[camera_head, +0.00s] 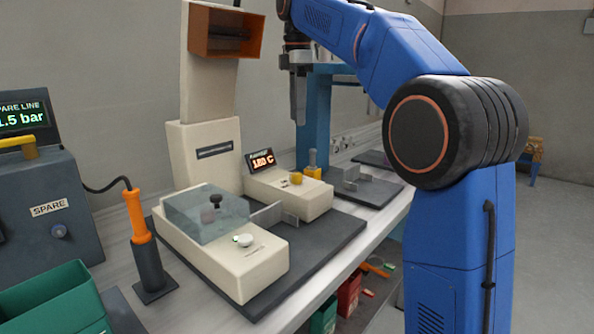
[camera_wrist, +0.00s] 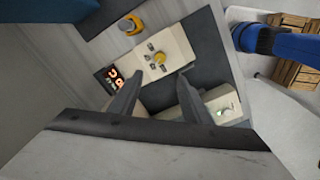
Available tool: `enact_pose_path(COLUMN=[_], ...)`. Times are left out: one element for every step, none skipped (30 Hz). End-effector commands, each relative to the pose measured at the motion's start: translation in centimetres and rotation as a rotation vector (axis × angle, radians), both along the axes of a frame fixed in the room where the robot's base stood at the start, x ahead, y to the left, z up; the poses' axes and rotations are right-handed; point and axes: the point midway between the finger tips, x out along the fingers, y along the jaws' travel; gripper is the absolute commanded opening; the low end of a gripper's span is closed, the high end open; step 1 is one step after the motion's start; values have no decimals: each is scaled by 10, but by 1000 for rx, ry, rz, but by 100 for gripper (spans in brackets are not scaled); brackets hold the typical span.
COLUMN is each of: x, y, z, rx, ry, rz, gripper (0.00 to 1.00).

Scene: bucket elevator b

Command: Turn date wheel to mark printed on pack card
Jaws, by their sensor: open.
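My gripper (camera_head: 298,100) hangs high above the bench, pointing down, its fingers apart and empty. In the wrist view my gripper (camera_wrist: 159,75) spans a cream unit (camera_wrist: 168,42) from above, touching nothing. This unit (camera_head: 290,192) has a lit orange display (camera_head: 263,160) and a yellow knob (camera_head: 296,178), also seen in the wrist view (camera_wrist: 160,57). A nearer cream unit (camera_head: 235,270) has a clear cover (camera_head: 205,212), a black knob (camera_head: 215,200) and a white dial (camera_head: 243,240) with a green light. I cannot tell which part is the date wheel. I cannot make out the pack card or its mark.
A cream tower (camera_head: 205,150) with an orange bucket (camera_head: 222,32) stands behind the units. A blue column (camera_head: 313,120) stands behind my gripper. An orange-handled tool (camera_head: 137,215), a grey box (camera_head: 45,205) and a green bin (camera_head: 55,303) are at left.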

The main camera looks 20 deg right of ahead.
Motion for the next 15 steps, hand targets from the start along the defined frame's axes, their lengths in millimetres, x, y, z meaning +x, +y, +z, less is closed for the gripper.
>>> enact_pose_path(x=[-1,-1,-1,-1,-1,-1,-1,0,0,0,0,0,0,0,0], y=[0,0,0,0,0,0,0,0,0,0,0,0,0,-1,-1], z=[-5,-8,-13,-17,-22,-28,-34,-39,-47,-52,-57,-64,-69,-75,-82], rx=[0,0,0,0,0,0,-1,0,-1,0,-1,0,0,0,0], ry=[2,2,2,2,2,2,3,2,3,2,3,2,2,2,1], rz=[0,-1,-1,-1,-1,-1,-1,-2,-2,-2,-2,-2,-2,-2,-2], gripper=[43,43,43,43,43,43,43,43,43,43,43,43,43,43,43])
